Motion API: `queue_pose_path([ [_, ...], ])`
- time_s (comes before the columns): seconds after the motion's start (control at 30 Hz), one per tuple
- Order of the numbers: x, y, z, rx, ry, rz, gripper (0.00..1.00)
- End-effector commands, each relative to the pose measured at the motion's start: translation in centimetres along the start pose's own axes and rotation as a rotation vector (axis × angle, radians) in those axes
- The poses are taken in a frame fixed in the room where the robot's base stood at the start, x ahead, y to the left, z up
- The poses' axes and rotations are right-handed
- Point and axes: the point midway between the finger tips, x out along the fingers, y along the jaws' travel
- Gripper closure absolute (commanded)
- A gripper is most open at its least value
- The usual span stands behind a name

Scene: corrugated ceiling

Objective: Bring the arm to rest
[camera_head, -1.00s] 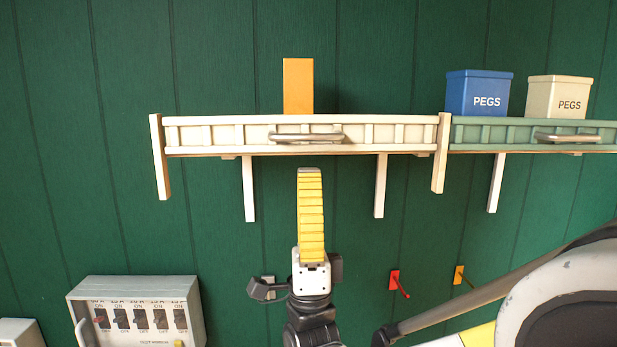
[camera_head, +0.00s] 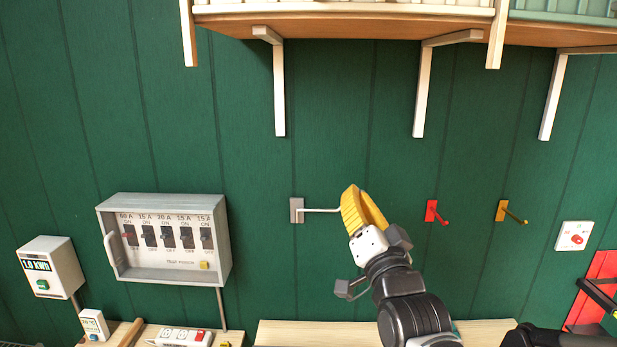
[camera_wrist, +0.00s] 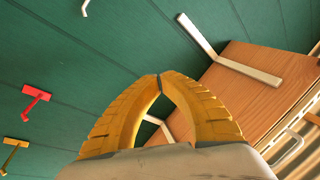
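My gripper (camera_head: 350,190) is in front of the green wall in the head view, pointing up and slightly left, below the shelf. In the wrist view, my gripper's two yellow ribbed fingers (camera_wrist: 159,77) bow outward and meet at their tips. Only wall and a bit of white bracket show through the gap between them, so it is shut and empty. The fingers appear beside the end of the white rod of a grey wall hook (camera_head: 297,210); I cannot tell whether they touch.
The shelf (camera_head: 345,22) with white brackets (camera_head: 280,90) hangs above; its wooden underside (camera_wrist: 240,100) fills the wrist view's right. A red hook (camera_head: 431,211) and a yellow hook (camera_head: 502,211) are at right. A breaker box (camera_head: 165,240) is at left. A wooden worktop (camera_head: 310,332) lies below.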

Motion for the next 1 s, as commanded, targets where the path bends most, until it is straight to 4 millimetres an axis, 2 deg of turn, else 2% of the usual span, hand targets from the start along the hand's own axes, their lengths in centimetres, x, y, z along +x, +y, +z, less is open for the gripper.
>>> queue_pose_path([
  [0.03, -2.5, 3.9, 3.2, -0.076, -0.100, 0.093, 1.00],
  [0.1, -5.6, 7.9, 6.2, -0.176, -0.250, 0.207, 1.00],
  [0.17, -8.8, 10.9, 8.5, -0.251, -0.377, 0.290, 1.00],
  [0.2, -11.1, 12.8, 10.1, -0.294, -0.462, 0.338, 1.00],
  [0.33, -19.1, 17.7, 14.3, -0.408, -0.727, 0.460, 1.00],
  [0.4, -23.1, 19.5, 16.0, -0.450, -0.851, 0.502, 1.00],
  [0.5, -27.6, 21.1, 17.6, -0.487, -0.989, 0.540, 1.00],
  [0.6, -30.4, 21.8, 18.4, -0.506, -1.077, 0.558, 1.00],
  [0.7, -31.7, 22.0, 18.7, -0.512, -1.116, 0.565, 1.00],
  [1.0, -31.7, 22.0, 18.7, -0.512, -1.116, 0.565, 1.00],
])
